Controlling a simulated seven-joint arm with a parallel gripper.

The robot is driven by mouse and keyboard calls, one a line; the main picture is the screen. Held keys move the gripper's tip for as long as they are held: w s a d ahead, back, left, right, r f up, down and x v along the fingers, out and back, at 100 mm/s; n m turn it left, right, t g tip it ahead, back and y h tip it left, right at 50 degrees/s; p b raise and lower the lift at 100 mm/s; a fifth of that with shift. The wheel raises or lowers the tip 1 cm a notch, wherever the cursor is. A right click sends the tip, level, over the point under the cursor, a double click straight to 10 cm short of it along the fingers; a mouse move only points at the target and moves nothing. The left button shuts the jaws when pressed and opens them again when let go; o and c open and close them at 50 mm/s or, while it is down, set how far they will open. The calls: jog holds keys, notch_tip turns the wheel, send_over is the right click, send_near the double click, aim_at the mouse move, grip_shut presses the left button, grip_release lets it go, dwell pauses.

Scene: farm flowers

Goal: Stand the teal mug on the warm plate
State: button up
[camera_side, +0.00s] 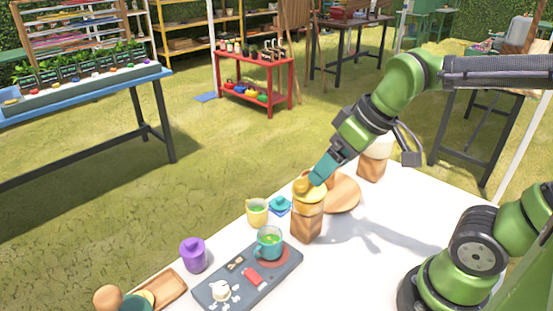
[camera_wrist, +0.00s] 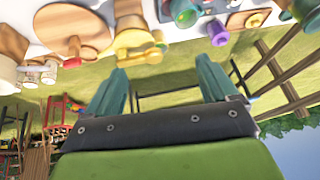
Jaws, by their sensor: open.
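The teal mug (camera_side: 269,242), with green contents, stands upright on the dark grey board. A reddish-brown round plate (camera_side: 283,258), which looks like the warm plate, lies beneath or right beside it; the mug hides part of it, so I cannot tell how fully it rests there. The mug also shows at the top of the wrist view (camera_wrist: 185,14). My gripper (camera_side: 316,181) is above and to the right of the mug, close to a yellow-topped wooden container. In the wrist view its teal fingers (camera_wrist: 160,66) are spread with nothing between them.
The yellow-topped wooden container (camera_side: 307,222) stands between my gripper and the mug. A yellow cup (camera_side: 257,212), a purple pot (camera_side: 194,255) and a round wooden board (camera_side: 345,194) are nearby. The dark grey board (camera_side: 240,296) holds small items. The white table's right front is clear.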

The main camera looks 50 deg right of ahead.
jog(key=s+m, duration=0.1)
jog(key=d+m+t, duration=0.1)
jog(key=m, duration=0.1)
jog(key=s+m, duration=0.1)
jog(key=m, duration=0.1)
jog(key=shift+s+d+r+t, duration=0.25)
jog(key=shift+s+d+t, duration=0.1)
jog(key=shift+d+t, duration=0.05)
dwell(0.8)
